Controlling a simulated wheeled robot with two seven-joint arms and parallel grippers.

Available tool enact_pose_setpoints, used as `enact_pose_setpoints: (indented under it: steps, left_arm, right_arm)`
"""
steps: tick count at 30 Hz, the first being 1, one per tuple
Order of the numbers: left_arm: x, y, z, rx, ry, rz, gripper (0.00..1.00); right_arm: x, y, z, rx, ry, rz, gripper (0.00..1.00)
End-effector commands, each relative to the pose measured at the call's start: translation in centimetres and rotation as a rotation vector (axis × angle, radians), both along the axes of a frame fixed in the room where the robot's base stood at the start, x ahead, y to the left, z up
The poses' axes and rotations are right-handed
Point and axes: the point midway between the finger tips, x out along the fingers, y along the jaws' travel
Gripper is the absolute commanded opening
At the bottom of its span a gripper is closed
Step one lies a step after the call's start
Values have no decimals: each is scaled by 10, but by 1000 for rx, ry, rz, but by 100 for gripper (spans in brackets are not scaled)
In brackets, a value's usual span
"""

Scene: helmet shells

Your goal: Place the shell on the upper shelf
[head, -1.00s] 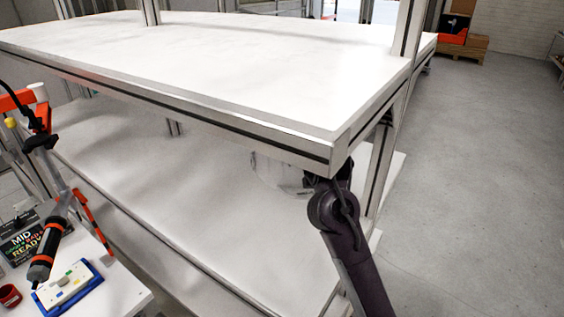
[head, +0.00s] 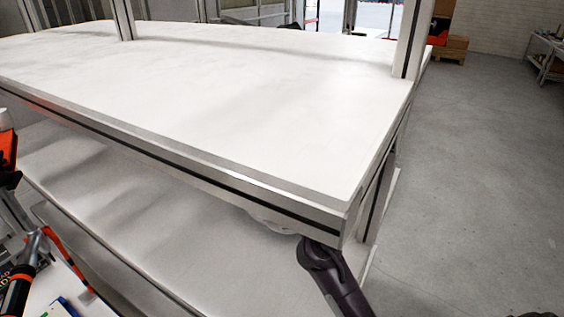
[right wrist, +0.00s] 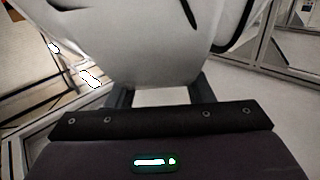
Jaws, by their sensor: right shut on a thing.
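The white helmet shell (right wrist: 160,50) fills the upper middle of the right wrist view. My right gripper (right wrist: 163,93) is shut on its lower edge. In the head view only a small pale part of the shell (head: 268,222) shows below the front edge of the upper shelf (head: 230,120), near its right corner. The shelf edge hides the rest of the shell and my right gripper there; my dark right arm reaches up to that corner from below. The upper shelf's white top is bare. My left gripper is not in view.
A lower white shelf (head: 130,205) lies beneath the upper one. A metal upright (head: 408,40) stands at the upper shelf's right end. A bench with orange and black tools (head: 18,285) is at the left edge. Open grey floor (head: 480,170) lies to the right.

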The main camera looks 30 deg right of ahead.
Motion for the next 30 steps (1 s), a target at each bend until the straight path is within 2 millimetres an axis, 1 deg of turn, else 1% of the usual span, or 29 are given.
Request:
enact_pose_setpoints:
  steps: [1,4,14,15,18,20,30]
  left_arm:
    - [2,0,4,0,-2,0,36]
    - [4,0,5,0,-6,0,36]
    - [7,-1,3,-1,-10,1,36]
    - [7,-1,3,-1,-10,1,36]
    - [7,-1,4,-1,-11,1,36]
    - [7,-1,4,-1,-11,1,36]
    - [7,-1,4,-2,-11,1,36]
  right_arm:
    - [0,0,-5,0,1,0,0]
    - [0,0,-13,0,-3,1,0]
    - [0,0,-16,0,-5,0,0]
    - [0,0,-19,1,-1,0,48]
    - [0,0,-18,1,-1,0,61]
    - [0,0,-18,1,-1,0,69]
    - [-1,1,-16,1,-1,0,69]
